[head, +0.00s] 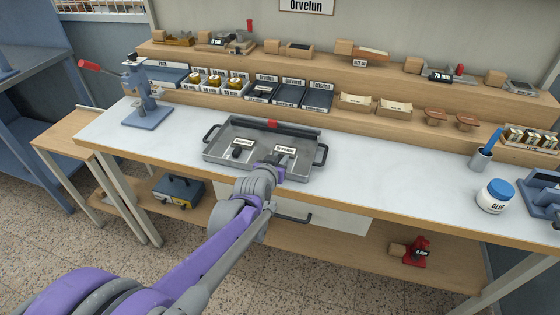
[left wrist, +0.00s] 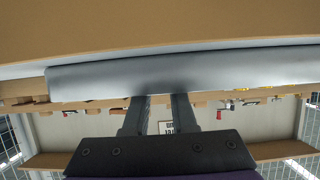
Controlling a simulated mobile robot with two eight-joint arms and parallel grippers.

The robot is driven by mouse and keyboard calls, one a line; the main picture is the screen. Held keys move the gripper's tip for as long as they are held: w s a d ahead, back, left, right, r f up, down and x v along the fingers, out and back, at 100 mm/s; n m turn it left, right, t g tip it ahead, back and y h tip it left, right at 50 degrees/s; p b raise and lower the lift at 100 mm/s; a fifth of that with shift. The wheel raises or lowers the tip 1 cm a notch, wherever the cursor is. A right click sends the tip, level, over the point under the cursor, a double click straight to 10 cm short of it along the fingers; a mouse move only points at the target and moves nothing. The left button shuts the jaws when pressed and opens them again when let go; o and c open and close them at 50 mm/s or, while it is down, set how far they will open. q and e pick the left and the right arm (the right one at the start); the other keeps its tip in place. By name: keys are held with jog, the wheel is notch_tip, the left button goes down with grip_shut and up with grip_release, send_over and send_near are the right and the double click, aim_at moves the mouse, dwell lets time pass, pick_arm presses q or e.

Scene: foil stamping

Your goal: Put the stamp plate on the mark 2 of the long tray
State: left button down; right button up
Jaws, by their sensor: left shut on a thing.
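The long tray (head: 222,148) is a grey metal tray with dark side handles, lying on the white bench top. My left gripper (head: 283,161) is over the right part of the tray, low inside it. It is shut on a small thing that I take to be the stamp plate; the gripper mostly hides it. A label reading Orvelun (head: 285,150) shows just behind the gripper. A small dark piece (head: 237,153) with a white label sits in the left part. In the left wrist view, the tray wall (left wrist: 110,77) hides my fingertips and what they hold. I cannot read the marks.
A press with a red lever (head: 148,115) stands at the bench's left. A pen cup (head: 480,158) and a glue jar (head: 495,197) stand at the right. Labelled bins (head: 290,94) line the back. Bench room is free between tray and cup.

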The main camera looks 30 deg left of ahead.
pick_arm(q)
jog(key=shift+f, duration=0.15)
jog(key=c, duration=0.7)
grip_release()
